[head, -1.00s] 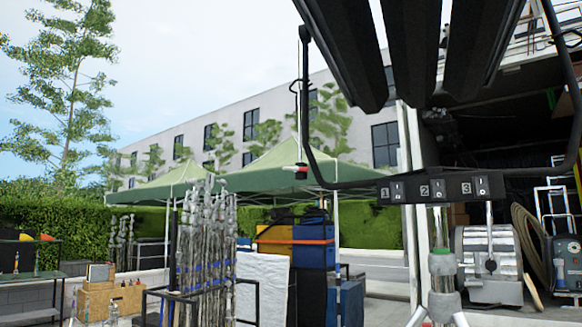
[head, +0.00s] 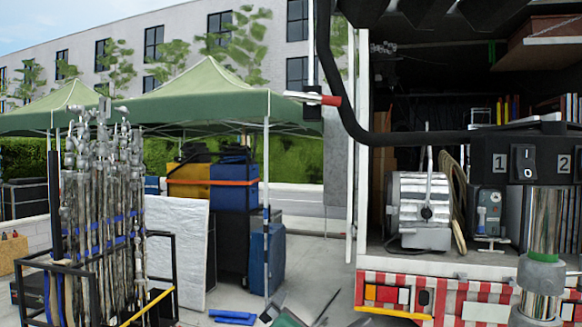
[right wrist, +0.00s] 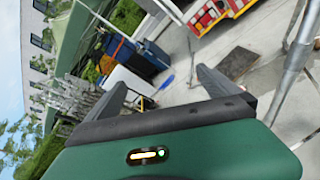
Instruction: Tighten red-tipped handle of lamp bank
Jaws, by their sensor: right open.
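The lamp bank (head: 345,115) shows in the head view as a bent black tube frame with a numbered switch box (head: 535,160) on a silver stand (head: 541,222). The red-tipped handle (head: 330,100) sticks out at the tube's left side, roughly level, with a pale shaft and a dark block behind it. My right gripper (head: 303,302) just enters at the bottom edge, well below the handle and apart from it. In the right wrist view my right gripper (right wrist: 160,82) is open and empty, its two black fingers apart. The handle is not clear there. My left gripper is out of view.
A truck (head: 450,290) with red-and-white stripes and a lamp drum (head: 420,205) stands behind the stand. A cart of metal stands (head: 95,215) is at the left. A green canopy (head: 205,100) and blue cases (head: 265,260) are further back.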

